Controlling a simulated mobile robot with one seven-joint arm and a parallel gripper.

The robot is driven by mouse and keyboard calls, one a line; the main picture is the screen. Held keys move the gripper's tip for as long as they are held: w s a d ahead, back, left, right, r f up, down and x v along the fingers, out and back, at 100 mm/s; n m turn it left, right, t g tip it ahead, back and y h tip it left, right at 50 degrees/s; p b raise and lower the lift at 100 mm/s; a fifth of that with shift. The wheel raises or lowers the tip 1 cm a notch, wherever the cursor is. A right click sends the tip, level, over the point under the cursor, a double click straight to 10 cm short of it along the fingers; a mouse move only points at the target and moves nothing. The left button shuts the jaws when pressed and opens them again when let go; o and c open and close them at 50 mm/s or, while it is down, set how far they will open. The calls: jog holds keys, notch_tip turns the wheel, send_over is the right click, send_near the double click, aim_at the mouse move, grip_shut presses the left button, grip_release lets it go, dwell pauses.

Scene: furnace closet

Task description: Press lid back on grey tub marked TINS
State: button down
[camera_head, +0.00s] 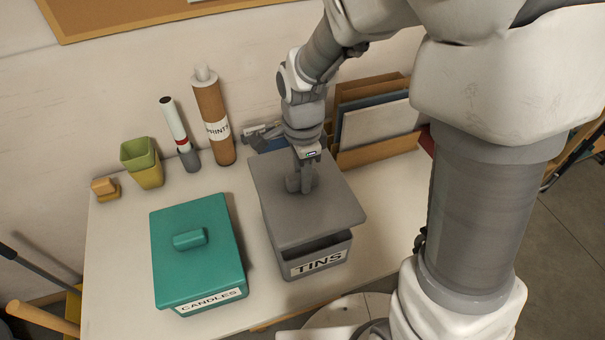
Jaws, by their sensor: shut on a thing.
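The grey tub (301,272) marked TINS stands on the white table, its label facing the front edge. Its flat grey lid (310,215) lies above it, and a dark gap shows between the lid's front edge and the tub's front wall. The lid looks raised or set back from the front rim; whether its rear edge touches the tub is hidden. My gripper (300,183) reaches down from above and is shut on the lid's handle, which is mostly hidden by the fingers.
A teal lidded tub (200,245) marked CANDLES stands close to the left. Behind are a brown PRINTS tube (215,130), a white roll (174,122), green-yellow bins (145,165) and a file rack (375,150). Bare table lies right of the grey tub.

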aim_at(303, 196)
dwell(0.3)
jog(key=shift+f+b, duration=2.7)
jog(key=shift+f, duration=0.8)
jog(key=shift+f+b, duration=0.95)
jog(key=shift+f, duration=0.4)
jog(key=c, duration=0.5)
grip_release()
jog(key=shift+r, duration=0.1)
notch_tip(303, 196, up, 17)
jog(key=p, duration=0.2)
jog(key=shift+r+p, duration=0.2)
jog(key=shift+p, duration=0.15)
jog(key=shift+s, duration=0.1)
